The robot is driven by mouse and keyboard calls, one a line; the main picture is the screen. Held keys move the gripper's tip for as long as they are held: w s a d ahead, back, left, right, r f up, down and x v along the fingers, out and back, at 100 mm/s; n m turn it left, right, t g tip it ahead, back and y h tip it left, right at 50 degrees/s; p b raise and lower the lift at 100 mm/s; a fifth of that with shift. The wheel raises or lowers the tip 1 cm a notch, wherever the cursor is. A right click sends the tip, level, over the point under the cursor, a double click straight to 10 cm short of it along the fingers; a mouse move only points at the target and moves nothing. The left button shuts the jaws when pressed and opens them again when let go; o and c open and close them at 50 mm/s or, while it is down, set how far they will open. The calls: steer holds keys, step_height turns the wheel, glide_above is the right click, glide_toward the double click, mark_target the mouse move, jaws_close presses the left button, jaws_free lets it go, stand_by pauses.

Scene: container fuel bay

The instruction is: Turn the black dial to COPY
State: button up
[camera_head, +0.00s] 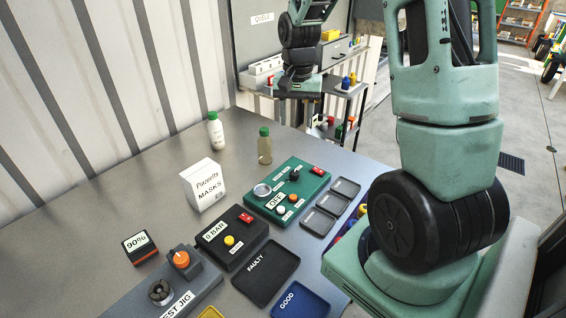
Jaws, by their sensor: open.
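A green control box (289,191) stands on the grey table, with a round gauge, an OFF label, a red switch and several small knobs. A black dial (294,176) shows on its upper part, close to the red switch. The lettering around the dial is too small to read, so I cannot tell where it points or which mark is COPY. My gripper (299,92) hangs at the top of the picture, above and beyond the green box, well apart from it. It is open, with nothing seen between its fingers, which are small and dark here.
A clear bottle (265,147) with a green cap stands just behind the box, and a white bottle (215,131) farther left. A white masks box (203,185), a black 0 BAR box (234,239), small grey trays (317,222) and a FAULTY tray (266,273) surround it.

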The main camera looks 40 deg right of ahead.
mark_target(295, 172)
step_height(295, 172, down, 17)
steer(key=p, duration=0.3)
steer(key=shift+f, duration=0.2)
